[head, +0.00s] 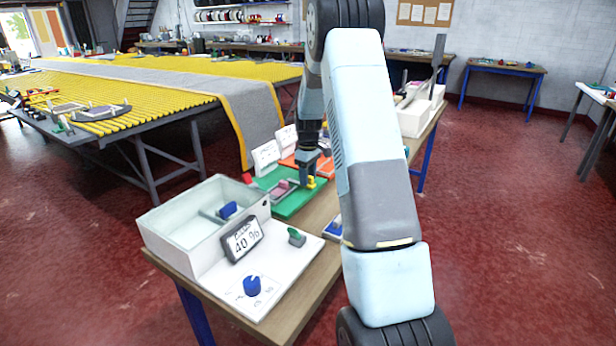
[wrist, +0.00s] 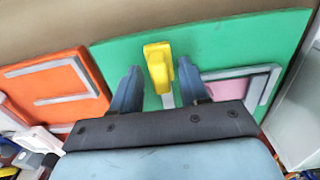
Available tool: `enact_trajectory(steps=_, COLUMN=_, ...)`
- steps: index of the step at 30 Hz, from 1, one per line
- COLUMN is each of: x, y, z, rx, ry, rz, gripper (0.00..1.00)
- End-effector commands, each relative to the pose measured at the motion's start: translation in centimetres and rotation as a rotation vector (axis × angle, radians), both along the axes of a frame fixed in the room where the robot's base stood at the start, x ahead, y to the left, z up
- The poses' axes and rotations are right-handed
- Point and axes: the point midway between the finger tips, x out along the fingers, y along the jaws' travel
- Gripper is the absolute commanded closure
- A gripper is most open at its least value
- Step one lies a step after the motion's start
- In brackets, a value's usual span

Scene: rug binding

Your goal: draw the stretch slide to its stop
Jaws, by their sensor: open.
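A green board (wrist: 222,45) lies on the bench and also shows in the head view (head: 290,207). A yellow upright handle (wrist: 158,62) stands on it, with a grey metal strip at its foot; I take it for the stretch slide's handle. It also shows in the head view (head: 311,183). A pink block (wrist: 232,88) inside a grey angled rail sits to its right in the wrist view. My gripper (wrist: 160,82) is open, one finger on each side of the yellow handle. Gaps show between fingers and handle. In the head view my gripper (head: 305,176) is over the green board.
An orange board (wrist: 55,90) with grey rails lies beside the green one. In the head view, a white bin (head: 178,236) and a panel with a blue knob (head: 252,285) and a "40 %" display (head: 242,239) stand nearer. White boxes (head: 415,118) stand at the bench's far end.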

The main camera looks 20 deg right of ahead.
Motion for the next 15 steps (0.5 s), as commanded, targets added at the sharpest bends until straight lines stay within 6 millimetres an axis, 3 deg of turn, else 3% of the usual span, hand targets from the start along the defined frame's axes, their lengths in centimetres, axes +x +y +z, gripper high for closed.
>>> enact_trajectory(steps=8, x=0.00, y=0.00, z=-0.07, rx=0.000, ry=0.000, rz=0.000, gripper=0.56)
enact_trajectory(steps=15, x=0.00, y=0.00, z=-0.05, rx=0.000, ry=0.000, rz=0.000, gripper=0.79)
